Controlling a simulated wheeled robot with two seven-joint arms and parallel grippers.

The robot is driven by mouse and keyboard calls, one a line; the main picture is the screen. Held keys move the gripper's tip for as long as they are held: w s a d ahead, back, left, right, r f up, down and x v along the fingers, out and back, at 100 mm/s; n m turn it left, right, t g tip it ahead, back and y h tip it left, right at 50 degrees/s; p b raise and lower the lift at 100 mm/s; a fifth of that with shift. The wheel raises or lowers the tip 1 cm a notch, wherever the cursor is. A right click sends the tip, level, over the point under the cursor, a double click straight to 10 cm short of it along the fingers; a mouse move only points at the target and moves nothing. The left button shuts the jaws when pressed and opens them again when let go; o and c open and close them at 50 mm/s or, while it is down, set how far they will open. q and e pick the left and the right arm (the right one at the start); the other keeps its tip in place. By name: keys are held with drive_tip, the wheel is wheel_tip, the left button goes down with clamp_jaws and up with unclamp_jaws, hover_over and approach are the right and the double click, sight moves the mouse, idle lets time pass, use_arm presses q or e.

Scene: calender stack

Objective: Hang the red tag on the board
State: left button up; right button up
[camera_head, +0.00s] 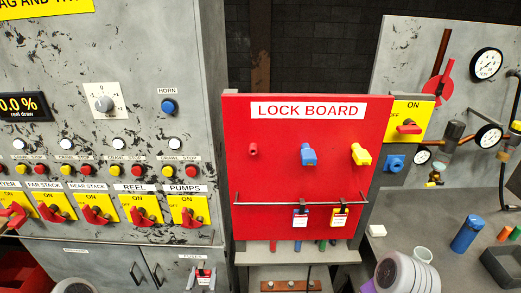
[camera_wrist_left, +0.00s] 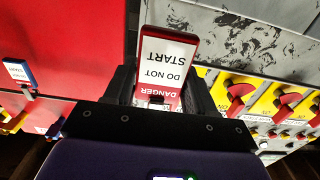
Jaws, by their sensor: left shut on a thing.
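The red tag (camera_wrist_left: 166,62) has a white face reading "DANGER DO NOT START" and shows upside down in the left wrist view. My left gripper (camera_wrist_left: 163,88) is shut on it, with black fingers at both sides. In the head view the small red tag (camera_head: 205,281) is low, in front of the cabinet, left of the red lock board (camera_head: 240,180) and apart from it. A thin rail (camera_head: 266,203) crosses the board's lower part. A blue tag (camera_head: 300,218) and a yellow tag (camera_head: 340,217) hang there; the rail's left part is bare. My right gripper is not visible.
The board carries a red peg (camera_head: 253,149), a blue lock (camera_head: 308,154) and a yellow lock (camera_head: 361,154). The grey control cabinet (camera_head: 130,60) with several red switches stands left. A bench (camera_head: 425,225) with a blue cylinder (camera_head: 467,234) and a cup is at right.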

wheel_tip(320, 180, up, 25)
drive_tip(key=p, duration=2.3)
